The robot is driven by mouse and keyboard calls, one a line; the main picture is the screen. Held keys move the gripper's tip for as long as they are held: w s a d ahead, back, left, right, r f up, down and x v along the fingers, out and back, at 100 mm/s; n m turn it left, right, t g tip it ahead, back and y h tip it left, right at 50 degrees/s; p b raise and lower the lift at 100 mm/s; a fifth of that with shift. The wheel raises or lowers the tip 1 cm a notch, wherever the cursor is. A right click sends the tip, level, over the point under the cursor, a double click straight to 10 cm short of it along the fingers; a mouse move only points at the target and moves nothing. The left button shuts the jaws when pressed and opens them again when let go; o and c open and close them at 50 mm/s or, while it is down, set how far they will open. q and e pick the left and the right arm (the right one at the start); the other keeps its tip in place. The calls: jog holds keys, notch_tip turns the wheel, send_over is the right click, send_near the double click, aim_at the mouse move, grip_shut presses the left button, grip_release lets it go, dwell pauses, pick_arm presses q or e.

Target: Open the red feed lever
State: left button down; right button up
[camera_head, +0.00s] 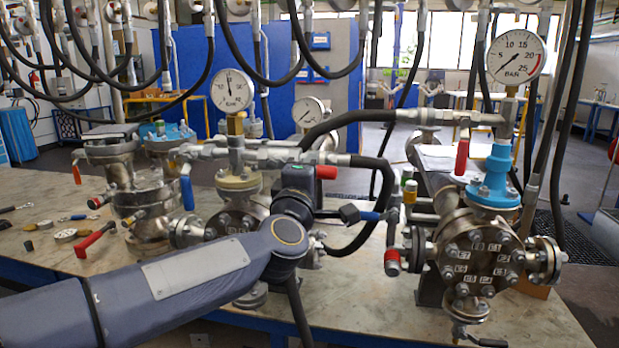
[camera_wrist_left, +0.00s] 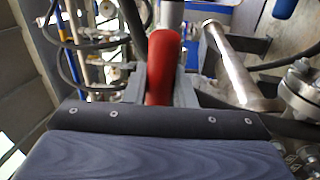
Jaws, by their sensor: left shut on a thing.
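A red lever handle (camera_wrist_left: 163,62) stands between the two grey fingers of my left gripper (camera_wrist_left: 160,88) in the left wrist view. The fingers are shut on it. In the head view my left arm comes in from the left, and its dark wrist (camera_head: 297,182) is by the middle vessel's upper pipe. A short red handle end (camera_head: 326,172) shows just right of the wrist; the fingers are hidden there. Another red lever (camera_head: 462,156) hangs down from the pipe at the right vessel. My right gripper is not in view.
Flanged vessels stand on the bench (camera_head: 60,225), with pressure gauges (camera_head: 232,90) above. A black hose (camera_head: 375,180) loops close to my wrist. A blue-handled lever (camera_head: 187,192) is at the left. A steel pipe (camera_wrist_left: 238,70) runs right of the fingers.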

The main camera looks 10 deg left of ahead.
pick_arm(q)
jog(key=shift+r+n, duration=0.25)
jog(key=shift+n, duration=0.15)
jog(key=c, duration=1.3)
grip_release()
jog(key=shift+o, duration=0.2)
jog(key=s+f, duration=0.1)
jog(key=s, duration=0.6)
jog(key=shift+s+a+f, duration=0.15)
jog(key=shift+s+f, duration=0.15)
jog(key=shift+s, duration=0.05)
